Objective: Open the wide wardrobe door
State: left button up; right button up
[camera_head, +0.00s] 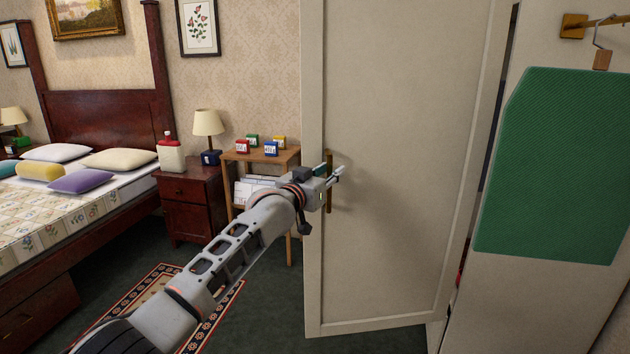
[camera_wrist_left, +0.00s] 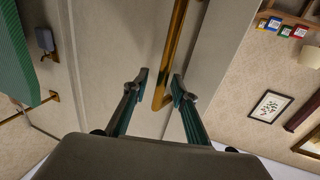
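The wide wardrobe door (camera_head: 400,150) is a tall pale panel in the middle of the head view. A narrow dark gap runs along its right edge. Its upright brass handle (camera_head: 330,182) is near the left edge; the handle also shows in the left wrist view (camera_wrist_left: 176,50). My left gripper (camera_head: 338,174) is at the handle and hides part of it. In the left wrist view its fingers (camera_wrist_left: 160,78) are spread, with the handle's end between them. Contact with the bar cannot be told. My right gripper is in neither view.
A green garment (camera_head: 560,165) hangs from a brass peg on the pale panel at right. A small shelf table (camera_head: 285,158) with little boxes, a dark nightstand (camera_head: 190,205) and a bed (camera_head: 60,225) stand at left. A patterned rug (camera_head: 215,305) lies on open carpet.

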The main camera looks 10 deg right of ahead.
pick_arm(q)
jog(key=v, duration=1.1)
jog(key=shift+s+a, duration=0.2)
jog(key=shift+a, duration=0.15)
jog(key=shift+r, duration=0.1)
jog(key=s+a+f+n+y, duration=0.15)
jog(key=s+a+f, duration=0.3)
jog(key=f, duration=0.65)
jog(key=s+a+f+n+y, duration=0.15)
jog(key=s+a+f, duration=0.3)
jog(key=f, duration=0.55)
jog(key=s+a+f+n+y, duration=0.1)
jog(key=s+a+f+y, duration=0.15)
jog(key=a+f, duration=0.6)
jog(key=s+a+f+g+y, duration=0.1)
jog(key=s+a+f, duration=0.3)
jog(key=s, duration=0.5)
jog(key=s+a+f+g+y, duration=0.1)
jog(key=s+a+f, duration=0.3)
jog(key=s+f, duration=0.5)
jog(key=s+a+f+g+y, duration=0.1)
jog(key=s+a+f, duration=0.3)
jog(key=s+f, duration=0.3)
jog(key=s, duration=0.4)
jog(key=shift+s+f+m, duration=0.2)
jog(key=shift+s+m, duration=0.05)
jog(key=shift+m, duration=0.05)
